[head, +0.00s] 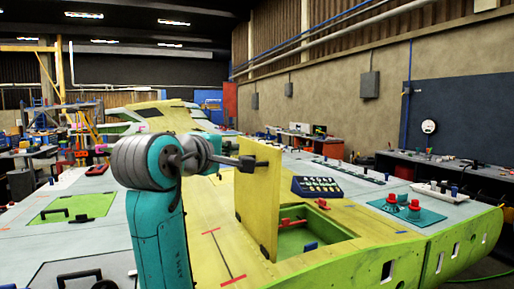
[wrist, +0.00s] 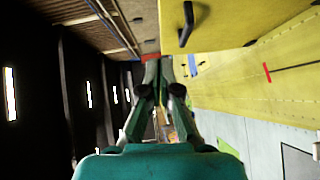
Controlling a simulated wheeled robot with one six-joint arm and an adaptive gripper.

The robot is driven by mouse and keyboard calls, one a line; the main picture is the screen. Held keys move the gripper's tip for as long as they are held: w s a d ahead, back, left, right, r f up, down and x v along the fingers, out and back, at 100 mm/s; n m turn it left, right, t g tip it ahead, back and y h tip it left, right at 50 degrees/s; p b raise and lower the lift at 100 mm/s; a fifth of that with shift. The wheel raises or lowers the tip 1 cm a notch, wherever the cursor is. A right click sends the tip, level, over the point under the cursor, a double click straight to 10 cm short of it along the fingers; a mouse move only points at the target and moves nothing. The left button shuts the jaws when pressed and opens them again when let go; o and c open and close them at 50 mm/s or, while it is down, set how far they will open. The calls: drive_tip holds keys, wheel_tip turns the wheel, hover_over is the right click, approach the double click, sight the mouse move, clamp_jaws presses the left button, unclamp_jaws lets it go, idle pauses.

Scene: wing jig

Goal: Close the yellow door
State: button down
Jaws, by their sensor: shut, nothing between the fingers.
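The yellow door (head: 262,205) stands upright, open, at the left edge of an opening (head: 303,240) in the yellow panel. In the wrist view its face (wrist: 235,22) fills the upper right. A black handle (wrist: 186,24) sticks out from that face near one edge. My gripper (wrist: 163,72) is shut and empty. In the wrist view its fingers point forward beside the door, with the handle above them in the picture; no contact shows. In the head view my arm reaches up left of the door, and the fingers cannot be made out clearly.
A dark button box (head: 318,187) stands behind the opening. Red knobs on a teal plate (head: 408,208) lie to the right. A green hatch (head: 75,208) with a black handle lies flat at left.

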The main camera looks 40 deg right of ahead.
approach(268, 146)
drive_tip(key=w+d, duration=0.2)
drive_tip(key=w, duration=0.2)
drive_tip(key=shift+s+d+f, duration=0.15)
drive_tip(key=shift+d, duration=0.35)
drive_tip(key=shift+s+d+f, duration=0.1)
drive_tip(key=shift+s+d, duration=0.05)
drive_tip(key=shift+d, duration=0.3)
drive_tip(key=shift+s+d+f, duration=0.1)
drive_tip(key=shift+s+d, duration=0.1)
drive_tip(key=shift+d, duration=0.5)
drive_tip(key=shift+d, duration=0.1)
